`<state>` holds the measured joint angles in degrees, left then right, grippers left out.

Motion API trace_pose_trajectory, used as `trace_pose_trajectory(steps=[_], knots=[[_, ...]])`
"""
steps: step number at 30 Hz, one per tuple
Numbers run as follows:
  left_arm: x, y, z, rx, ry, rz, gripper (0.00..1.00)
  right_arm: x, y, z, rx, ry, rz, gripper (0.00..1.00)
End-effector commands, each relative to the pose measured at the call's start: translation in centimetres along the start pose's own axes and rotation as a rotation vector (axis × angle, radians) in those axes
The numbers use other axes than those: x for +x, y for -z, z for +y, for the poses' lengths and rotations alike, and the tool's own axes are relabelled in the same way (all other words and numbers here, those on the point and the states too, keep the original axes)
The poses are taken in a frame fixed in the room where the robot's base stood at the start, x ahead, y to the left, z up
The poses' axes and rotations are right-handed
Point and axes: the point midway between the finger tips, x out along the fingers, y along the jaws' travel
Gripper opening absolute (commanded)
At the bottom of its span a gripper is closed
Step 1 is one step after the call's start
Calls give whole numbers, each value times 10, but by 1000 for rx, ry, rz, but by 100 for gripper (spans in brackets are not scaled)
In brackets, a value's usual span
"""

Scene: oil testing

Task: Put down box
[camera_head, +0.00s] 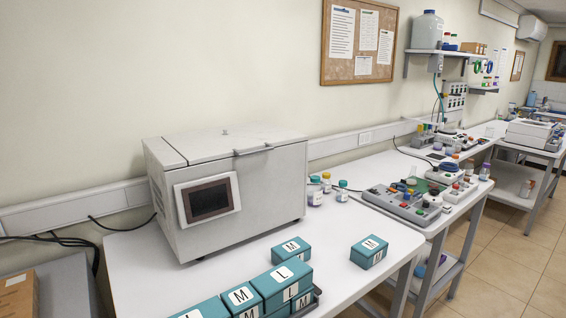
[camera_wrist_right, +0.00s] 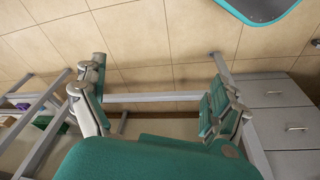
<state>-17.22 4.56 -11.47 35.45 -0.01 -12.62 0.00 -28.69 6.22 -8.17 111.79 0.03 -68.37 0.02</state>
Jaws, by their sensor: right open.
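Several teal boxes with white labels are on the white table in the head view. A box marked M (camera_head: 369,252) stands alone near the right table edge. Neither gripper shows in the head view.
A large white machine (camera_head: 225,190) with a dark screen stands behind the boxes. Small bottles (camera_head: 326,184) stand to its right. A table with control panels (camera_head: 405,204) adjoins at the right. Bare tabletop (camera_head: 335,235) surrounds the lone box. Drawers (camera_wrist_right: 287,125) are right of my right gripper.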

Motion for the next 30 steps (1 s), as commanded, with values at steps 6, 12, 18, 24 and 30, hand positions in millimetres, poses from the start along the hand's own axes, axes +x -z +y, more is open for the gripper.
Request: trace_pose_trajectory(steps=[6,12,18,24,30], knots=[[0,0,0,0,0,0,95,109,-64,-5,-10,7,-61,98],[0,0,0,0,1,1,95,180,-152,-9,-23,12,-110,98],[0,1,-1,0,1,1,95,208,-227,-9,-32,15,-144,98],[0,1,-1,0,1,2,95,212,-247,-9,-34,15,-151,98],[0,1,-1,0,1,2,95,212,-247,-9,-34,15,-151,98]])
